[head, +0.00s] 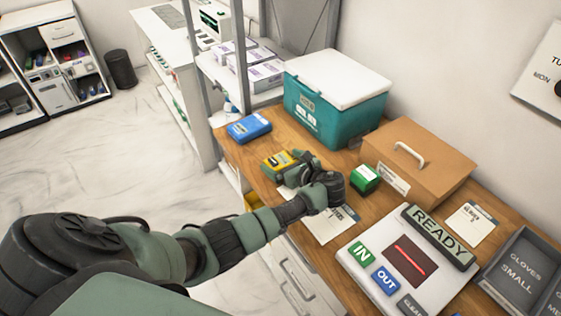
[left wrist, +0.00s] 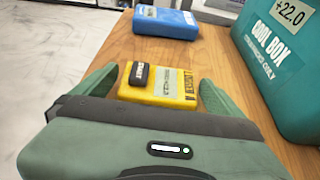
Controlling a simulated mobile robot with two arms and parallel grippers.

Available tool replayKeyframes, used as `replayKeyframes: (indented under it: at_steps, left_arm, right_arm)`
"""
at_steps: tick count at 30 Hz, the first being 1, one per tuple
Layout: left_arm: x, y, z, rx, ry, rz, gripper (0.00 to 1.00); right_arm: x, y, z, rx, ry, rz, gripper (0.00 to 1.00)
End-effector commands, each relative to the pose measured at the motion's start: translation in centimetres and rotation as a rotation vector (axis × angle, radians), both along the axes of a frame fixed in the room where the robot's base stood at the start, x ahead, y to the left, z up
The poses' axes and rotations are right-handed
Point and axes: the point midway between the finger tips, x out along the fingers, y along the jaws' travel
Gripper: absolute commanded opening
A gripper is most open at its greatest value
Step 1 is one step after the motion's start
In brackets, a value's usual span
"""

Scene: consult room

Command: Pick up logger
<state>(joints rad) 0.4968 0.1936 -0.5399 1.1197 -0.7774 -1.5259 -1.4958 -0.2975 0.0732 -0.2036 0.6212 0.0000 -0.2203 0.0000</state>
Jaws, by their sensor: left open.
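A yellow box-shaped device with a black top part, which looks like the logger (head: 274,161), lies on the wooden counter (head: 239,146). In the left wrist view the yellow logger (left wrist: 150,92) sits between the two green fingers of my left gripper (left wrist: 158,84). The fingers are spread, with a gap showing on the left side; the right finger is close to the logger, and I cannot tell whether it touches. In the head view my left gripper (head: 290,163) reaches over the counter at the logger and hides part of it. My right gripper is not in view.
A blue device (head: 249,127) lies beyond the logger. A teal cool box (head: 327,119) with a white lid stands close on the right. A small green box (head: 365,179), a brown case (head: 431,172) and a panel reading READY (head: 438,237) are nearer on the counter.

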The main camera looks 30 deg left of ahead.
Motion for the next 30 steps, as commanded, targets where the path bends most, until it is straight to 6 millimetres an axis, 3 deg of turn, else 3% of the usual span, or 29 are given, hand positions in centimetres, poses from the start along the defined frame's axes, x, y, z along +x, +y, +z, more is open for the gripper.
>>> replayKeyframes:
  at_steps: [4,9,11,23,26,30]
  left_arm:
    - [0.0,0.0,0.0,0.0,0.0,0.0,1.0]
    - [0.0,0.0,0.0,0.0,0.0,0.0,0.53]
    - [0.0,0.0,0.0,0.0,0.0,0.0,0.38]
    - [0.0,0.0,1.0,0.001,-0.001,0.0,0.38]
    - [0.1,-0.1,2.3,-0.001,-0.005,0.0,0.38]
    - [0.1,0.0,5.8,0.0,-0.01,-0.001,0.38]
  right_arm:
    - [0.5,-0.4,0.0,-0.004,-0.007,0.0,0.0]
    - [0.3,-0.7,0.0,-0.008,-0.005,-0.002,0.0]
    - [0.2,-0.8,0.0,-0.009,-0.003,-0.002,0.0]
    - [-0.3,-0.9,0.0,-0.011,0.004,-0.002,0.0]
    - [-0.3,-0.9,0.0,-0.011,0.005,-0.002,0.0]
    - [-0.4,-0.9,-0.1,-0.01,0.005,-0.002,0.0]
